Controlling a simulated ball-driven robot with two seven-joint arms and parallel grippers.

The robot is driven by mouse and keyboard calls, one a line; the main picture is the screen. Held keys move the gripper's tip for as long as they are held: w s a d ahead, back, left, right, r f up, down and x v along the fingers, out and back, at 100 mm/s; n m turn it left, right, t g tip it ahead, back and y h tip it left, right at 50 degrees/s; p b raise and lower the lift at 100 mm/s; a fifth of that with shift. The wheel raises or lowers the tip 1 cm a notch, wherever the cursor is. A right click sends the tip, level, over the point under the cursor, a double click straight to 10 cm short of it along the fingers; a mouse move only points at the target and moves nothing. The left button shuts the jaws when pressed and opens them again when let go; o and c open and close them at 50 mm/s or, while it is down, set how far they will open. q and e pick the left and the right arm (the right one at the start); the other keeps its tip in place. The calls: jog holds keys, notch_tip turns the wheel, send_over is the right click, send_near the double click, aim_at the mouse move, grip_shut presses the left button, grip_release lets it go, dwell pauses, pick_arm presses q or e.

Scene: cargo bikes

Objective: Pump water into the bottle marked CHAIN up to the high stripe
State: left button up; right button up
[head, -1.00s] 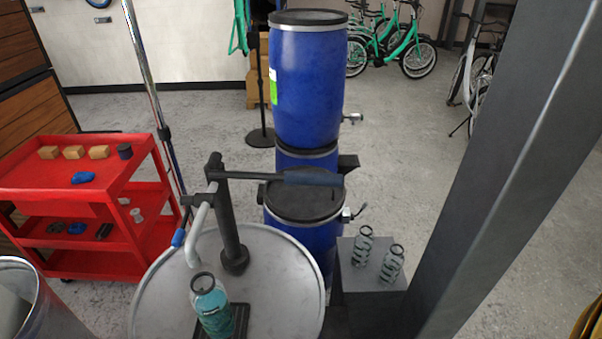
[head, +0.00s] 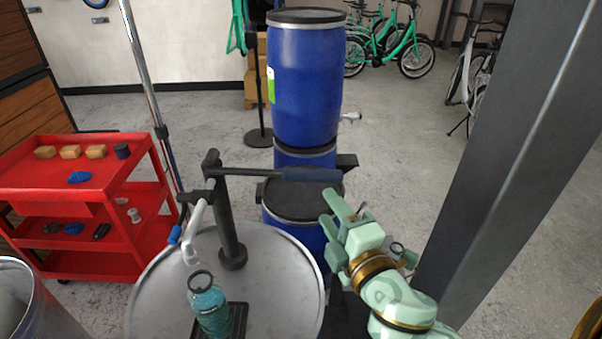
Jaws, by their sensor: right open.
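A teal bottle (head: 211,311) with a dark ring at its neck stands on a dark grate on the grey drum top (head: 275,290), under the pump's pale spout (head: 193,235). I cannot read a mark or make out stripes on it. The black hand pump (head: 228,225) rises from the drum. Its lever (head: 250,172) points right, about level, with a dark blue grip (head: 312,174) at the end. My right gripper (head: 347,207) is open and empty, just below and right of the grip, apart from it as far as I can tell. My left gripper is out of view.
Blue barrels (head: 305,85) stand stacked behind the pump. A red cart (head: 85,200) with small blocks is at the left. A grey post (head: 510,150) rises at the right. My right arm mostly hides the small stand with two clear bottles.

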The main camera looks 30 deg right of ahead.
aim_at(273, 174)
jog(key=w, duration=1.3)
jog(key=shift+w+d, duration=0.3)
jog(key=shift+d, duration=0.05)
jog(key=shift+r, duration=0.1)
